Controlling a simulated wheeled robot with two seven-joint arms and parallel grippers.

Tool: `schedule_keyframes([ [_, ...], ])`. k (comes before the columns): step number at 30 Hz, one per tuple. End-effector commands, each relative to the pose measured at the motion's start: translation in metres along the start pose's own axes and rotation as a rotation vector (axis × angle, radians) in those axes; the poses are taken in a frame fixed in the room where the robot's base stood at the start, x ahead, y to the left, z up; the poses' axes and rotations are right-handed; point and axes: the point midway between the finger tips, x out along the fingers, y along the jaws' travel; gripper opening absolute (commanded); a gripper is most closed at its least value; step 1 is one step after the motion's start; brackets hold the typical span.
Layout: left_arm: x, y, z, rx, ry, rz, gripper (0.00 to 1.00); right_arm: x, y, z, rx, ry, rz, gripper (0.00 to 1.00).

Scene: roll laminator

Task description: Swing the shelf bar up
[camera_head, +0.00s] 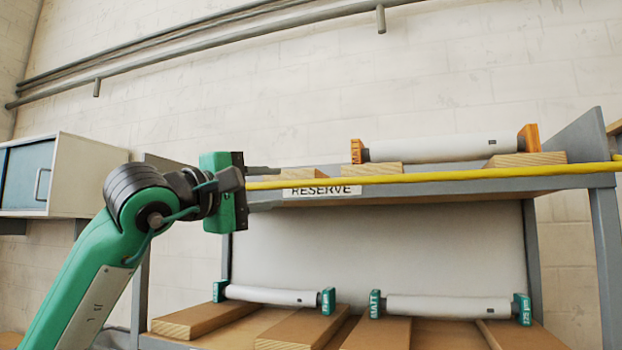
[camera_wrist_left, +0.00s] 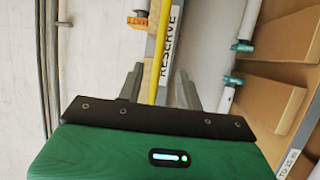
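The yellow shelf bar (camera_head: 430,177) runs across the front of the upper shelf, just above the RESERVE label (camera_head: 320,191). Its left end reaches my left gripper (camera_head: 262,177). In the left wrist view the bar (camera_wrist_left: 160,50) passes between the two dark fingers of that gripper (camera_wrist_left: 160,92). The fingers stand apart, with a visible gap on both sides of the bar. The right gripper is in neither view.
The grey upper shelf (camera_head: 400,189) holds a white roll (camera_head: 440,148) with orange ends on wooden blocks. Below, two white rolls (camera_head: 275,296) (camera_head: 450,307) with green ends rest on boards. A cabinet (camera_head: 85,175) hangs at left. Pipes (camera_head: 200,45) cross the wall above.

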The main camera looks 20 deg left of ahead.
Motion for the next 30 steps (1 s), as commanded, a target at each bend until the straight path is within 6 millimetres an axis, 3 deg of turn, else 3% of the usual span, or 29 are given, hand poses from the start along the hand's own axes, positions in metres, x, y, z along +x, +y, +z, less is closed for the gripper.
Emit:
schedule_keyframes([
  [1, 0.013, 0.005, 0.001, -0.003, -0.004, -0.003, 0.36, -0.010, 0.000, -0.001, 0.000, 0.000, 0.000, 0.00],
  [9, 0.071, 0.004, 0.001, -0.005, -0.005, -0.003, 0.36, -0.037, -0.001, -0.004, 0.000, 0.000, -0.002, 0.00],
  [15, 0.098, 0.003, 0.001, -0.005, -0.005, -0.002, 0.36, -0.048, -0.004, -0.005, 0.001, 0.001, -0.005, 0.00],
  [28, 0.107, 0.000, 0.001, -0.003, -0.004, 0.000, 0.36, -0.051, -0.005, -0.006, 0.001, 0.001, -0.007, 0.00],
  [30, 0.107, 0.000, 0.001, -0.003, -0.004, 0.000, 0.24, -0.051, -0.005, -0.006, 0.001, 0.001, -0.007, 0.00],
])
